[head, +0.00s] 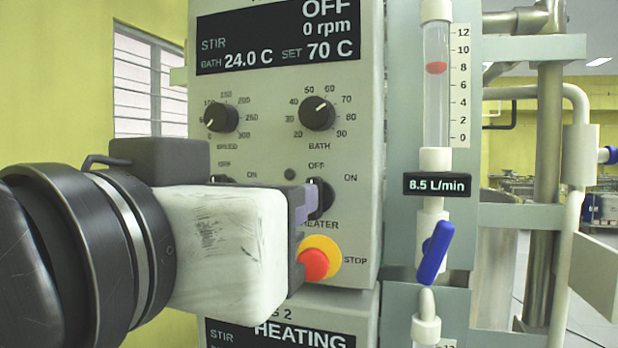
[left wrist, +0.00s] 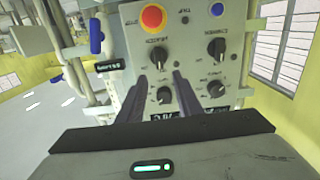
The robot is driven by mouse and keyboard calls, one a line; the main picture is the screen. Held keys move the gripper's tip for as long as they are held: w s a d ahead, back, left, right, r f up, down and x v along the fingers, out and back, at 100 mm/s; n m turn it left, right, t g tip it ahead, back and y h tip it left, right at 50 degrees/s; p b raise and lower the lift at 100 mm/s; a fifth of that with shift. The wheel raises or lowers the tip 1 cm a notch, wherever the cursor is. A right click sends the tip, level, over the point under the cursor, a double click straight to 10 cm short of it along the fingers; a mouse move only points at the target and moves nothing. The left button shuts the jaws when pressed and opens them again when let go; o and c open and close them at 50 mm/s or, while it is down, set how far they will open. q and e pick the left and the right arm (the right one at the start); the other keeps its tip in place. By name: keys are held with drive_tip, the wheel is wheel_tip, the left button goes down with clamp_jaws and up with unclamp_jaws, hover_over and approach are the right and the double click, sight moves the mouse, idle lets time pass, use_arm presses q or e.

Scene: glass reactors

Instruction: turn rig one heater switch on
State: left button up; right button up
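The upper panel (head: 268,150) has a display (head: 278,38) reading OFF, 0 rpm, bath 24.0 C, set 70 C. Its black heater switch (head: 321,198), with OFF and ON marks, is partly hidden by my left gripper (head: 303,203). In the left wrist view the panel is upside down; the heater switch (left wrist: 158,57) sits just beyond and between my fingertips (left wrist: 159,74). The fingers are apart and nothing is held. I cannot tell whether they touch the switch or exactly where it points. My right gripper is not in view.
A red stop button (head: 313,264) with a yellow ring sits just below the heater switch. Speed (head: 220,117) and bath (head: 317,113) knobs are above. A flow meter (head: 436,80) and a blue valve handle (head: 435,252) stand to the right. A lower display (head: 280,335) reads HEATING.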

sight(312, 181)
use_arm(q)
drive_tip(key=x, duration=0.3)
drive_tip(key=p+x, duration=0.1)
drive_tip(key=x, duration=0.2)
drive_tip(key=r+p+x, duration=0.1)
drive_tip(key=x, duration=0.3)
drive_tip(key=shift+f, duration=0.1)
clamp_jaws()
drive_tip(key=shift+d+f, duration=0.1)
